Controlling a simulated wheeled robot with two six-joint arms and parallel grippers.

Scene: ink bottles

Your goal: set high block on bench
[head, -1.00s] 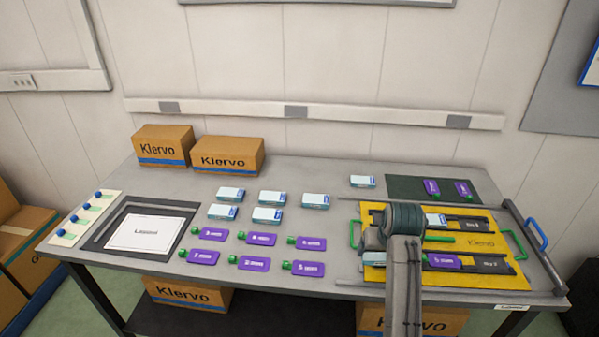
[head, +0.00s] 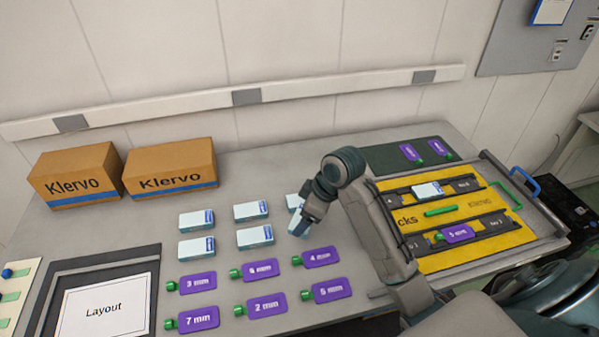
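My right gripper (head: 306,218) points down over the bench (head: 350,240), at the right end of the front row of white-and-blue blocks. It looks shut on a pale white-and-blue block (head: 298,229), largely covered by the fingers. I cannot tell if that block touches the bench. Two blocks stand left of it in the front row, one at the left (head: 197,248) and one in the middle (head: 255,236). Three stand behind: left (head: 197,220), middle (head: 250,211) and right (head: 294,202), partly covered by the gripper. My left gripper is not in view.
A yellow tray (head: 470,204) at right holds a white block (head: 428,190) and a purple tag (head: 458,233). Several purple tags, such as "4 mm" (head: 318,257), lie in front of the blocks. Cardboard boxes (head: 170,167) stand at back left, a Layout sheet (head: 103,309) at front left.

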